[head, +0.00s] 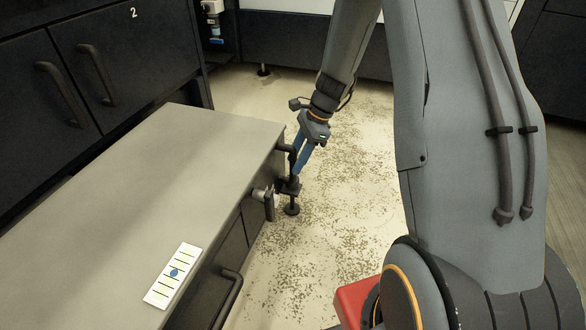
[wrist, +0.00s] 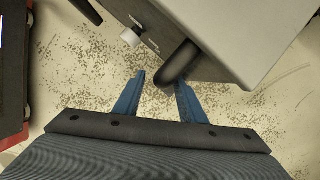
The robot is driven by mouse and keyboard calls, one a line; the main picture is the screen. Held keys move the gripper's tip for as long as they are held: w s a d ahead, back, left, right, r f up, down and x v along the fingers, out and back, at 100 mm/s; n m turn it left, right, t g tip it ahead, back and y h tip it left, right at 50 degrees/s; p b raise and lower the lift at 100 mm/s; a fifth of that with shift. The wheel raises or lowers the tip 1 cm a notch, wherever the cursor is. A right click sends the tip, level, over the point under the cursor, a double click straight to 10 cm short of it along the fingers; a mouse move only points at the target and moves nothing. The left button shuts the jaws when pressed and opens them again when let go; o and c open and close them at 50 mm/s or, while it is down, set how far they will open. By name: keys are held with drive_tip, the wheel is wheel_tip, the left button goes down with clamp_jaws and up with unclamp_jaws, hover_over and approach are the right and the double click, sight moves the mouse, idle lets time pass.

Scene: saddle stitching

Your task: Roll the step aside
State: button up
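The step appears to be the low dark unit with a grey top (head: 150,185) at left in the head view; its grey top corner (wrist: 255,40) fills the upper right of the wrist view. A dark curved handle (wrist: 178,62) stands out from its end. My gripper (head: 299,168) is at that end, pointing down. In the wrist view my gripper (wrist: 161,78) has its two blue fingers apart. The handle's rounded end lies between the fingertips, closer to the right finger. I cannot tell whether it touches. The fingertips are partly hidden in the head view.
A dark cabinet (head: 110,70) marked 2 stands behind the step. A white card with a blue dot (head: 173,275) lies on the step's top. A pale knob (wrist: 130,36) and a dark foot (head: 292,209) show at its end.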

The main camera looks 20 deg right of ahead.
drive_tip(key=b+x, duration=0.1)
drive_tip(key=x, duration=0.1)
drive_tip(key=shift+a+f, duration=0.15)
drive_tip(key=shift+f, duration=0.1)
drive_tip(key=shift+c, duration=0.3)
clamp_jaws()
drive_tip(key=shift+s, duration=0.1)
